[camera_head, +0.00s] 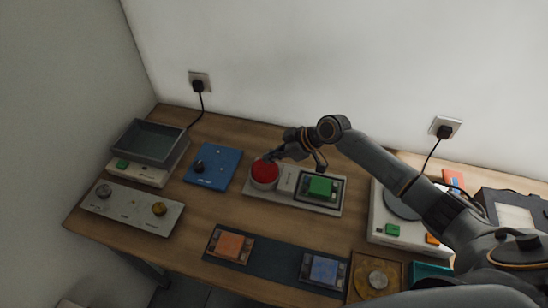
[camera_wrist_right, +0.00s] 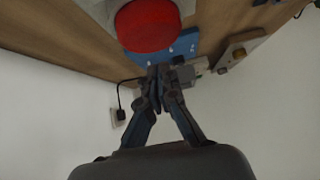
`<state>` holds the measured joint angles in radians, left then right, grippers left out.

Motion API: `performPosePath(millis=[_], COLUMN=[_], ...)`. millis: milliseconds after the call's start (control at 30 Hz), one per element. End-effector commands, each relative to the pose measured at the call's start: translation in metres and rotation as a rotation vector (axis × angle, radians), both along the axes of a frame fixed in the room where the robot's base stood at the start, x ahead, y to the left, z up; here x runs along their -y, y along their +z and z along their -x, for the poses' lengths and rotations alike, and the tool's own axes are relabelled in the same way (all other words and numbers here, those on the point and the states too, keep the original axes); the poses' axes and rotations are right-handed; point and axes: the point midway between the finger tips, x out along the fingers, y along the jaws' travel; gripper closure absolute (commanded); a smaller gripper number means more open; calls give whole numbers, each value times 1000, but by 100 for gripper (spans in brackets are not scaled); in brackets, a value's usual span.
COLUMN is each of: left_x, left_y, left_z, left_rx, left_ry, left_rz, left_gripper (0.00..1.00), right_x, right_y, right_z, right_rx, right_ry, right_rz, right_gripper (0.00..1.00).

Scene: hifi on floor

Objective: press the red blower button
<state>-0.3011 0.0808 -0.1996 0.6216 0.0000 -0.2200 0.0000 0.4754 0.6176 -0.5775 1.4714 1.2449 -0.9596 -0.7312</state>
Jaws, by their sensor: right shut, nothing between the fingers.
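The red blower button (camera_head: 265,171) is a large round red cap in a white collar. It sits at the left end of a light grey panel (camera_head: 283,201) in the middle of the table. In the right wrist view the red button (camera_wrist_right: 148,25) shows large at the top. My right gripper (camera_head: 268,158) is shut and empty, at the upper edge of the red button in the head view. Whether its tips touch the button I cannot tell. The shut fingertips (camera_wrist_right: 160,72) also show in the right wrist view, just below the button. My left gripper is not in view.
A blue plate with a black knob (camera_head: 213,168) lies left of the button. A grey tray (camera_head: 152,142), a knob panel (camera_head: 130,211) and a dark strip with orange and blue blocks (camera_head: 277,268) stand around. My right arm covers the right side.

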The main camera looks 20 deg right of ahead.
Motion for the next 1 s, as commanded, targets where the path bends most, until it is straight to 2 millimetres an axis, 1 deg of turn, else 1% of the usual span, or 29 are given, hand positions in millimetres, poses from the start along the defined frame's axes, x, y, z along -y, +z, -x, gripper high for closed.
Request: performPosePath(millis=[33, 233, 400, 600, 1000], left_x=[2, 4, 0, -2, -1], left_y=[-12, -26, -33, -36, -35], left_z=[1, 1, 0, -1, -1], left_rx=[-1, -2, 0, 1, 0], left_ry=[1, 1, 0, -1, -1], left_rz=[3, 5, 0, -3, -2], left_gripper=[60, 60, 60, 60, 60], right_x=[12, 36, 51, 57, 57], right_y=[0, 29, 49, 60, 61], right_z=[5, 21, 31, 36, 36], right_rx=[3, 4, 1, 1, 1], right_ry=[-4, -4, -5, -4, -4], right_rz=[8, 7, 7, 4, 4], right_gripper=[100, 100, 100, 100, 100])
